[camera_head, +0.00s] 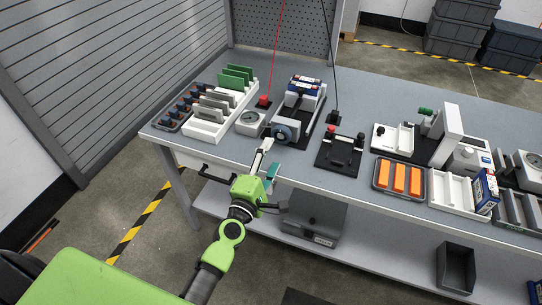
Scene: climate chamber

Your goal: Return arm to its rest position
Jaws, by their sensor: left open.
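My left arm, green and grey, comes in from the lower left. Its gripper (262,158) is open at the front edge of the grey workbench (365,100), just in front of a device with a dark round dial. I see nothing held between the fingers, though they are small in the picture. A small teal part (272,174) shows beside the gripper; I cannot tell whether it belongs to the gripper. My right gripper is not in view.
Near the gripper stand a white rack with green boards (238,75), a white gauge (249,122) and a black fixture (340,151). A tray with orange blocks (399,178) is further right. A lower shelf holds a grey box (315,217). Floor left of the bench is mostly clear.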

